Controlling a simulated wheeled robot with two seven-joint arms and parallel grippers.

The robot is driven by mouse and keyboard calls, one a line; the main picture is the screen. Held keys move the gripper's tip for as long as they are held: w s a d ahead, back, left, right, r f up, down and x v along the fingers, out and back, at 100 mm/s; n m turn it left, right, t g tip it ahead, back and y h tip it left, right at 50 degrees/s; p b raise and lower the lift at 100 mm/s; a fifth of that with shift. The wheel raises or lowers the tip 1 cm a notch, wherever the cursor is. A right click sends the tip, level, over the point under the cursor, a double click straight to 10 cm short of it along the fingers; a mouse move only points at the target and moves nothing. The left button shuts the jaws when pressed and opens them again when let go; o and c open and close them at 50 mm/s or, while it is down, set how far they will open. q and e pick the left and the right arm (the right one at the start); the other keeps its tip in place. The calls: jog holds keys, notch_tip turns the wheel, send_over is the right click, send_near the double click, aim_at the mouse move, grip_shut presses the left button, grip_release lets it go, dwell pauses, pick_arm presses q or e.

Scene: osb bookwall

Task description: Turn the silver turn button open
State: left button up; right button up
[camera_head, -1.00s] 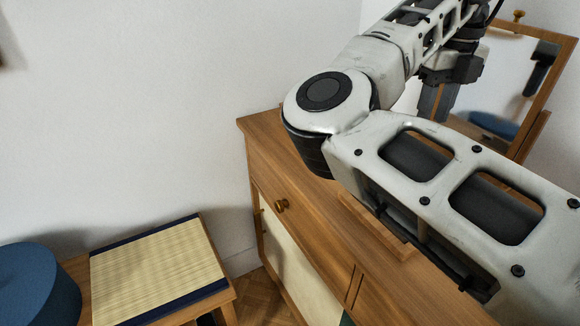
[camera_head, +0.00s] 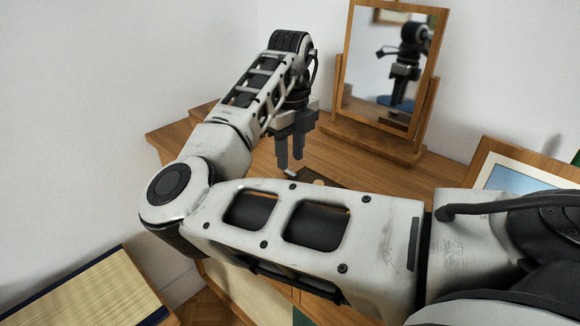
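My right gripper (camera_head: 290,162) points down over the dresser top, with a narrow gap between its two dark fingers and nothing seen between them. Just below the fingertips is a small, pale, silvery piece (camera_head: 290,171), which looks like the silver turn button. It lies at the edge of a dark flat panel (camera_head: 310,176) on the dresser (camera_head: 340,158). My own forearm hides the near part of the panel. I cannot tell whether the fingers touch the silvery piece or which way it is turned. My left gripper is out of view.
A wood-framed mirror (camera_head: 427,95) stands behind the gripper and reflects my arm. A framed picture (camera_head: 480,155) leans at the right. A straw-matted bench (camera_head: 85,300) is at lower left. The dresser top between gripper and mirror is clear.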

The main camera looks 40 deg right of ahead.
aim_at(290, 174)
jog(key=shift+f, duration=1.45)
grip_shut()
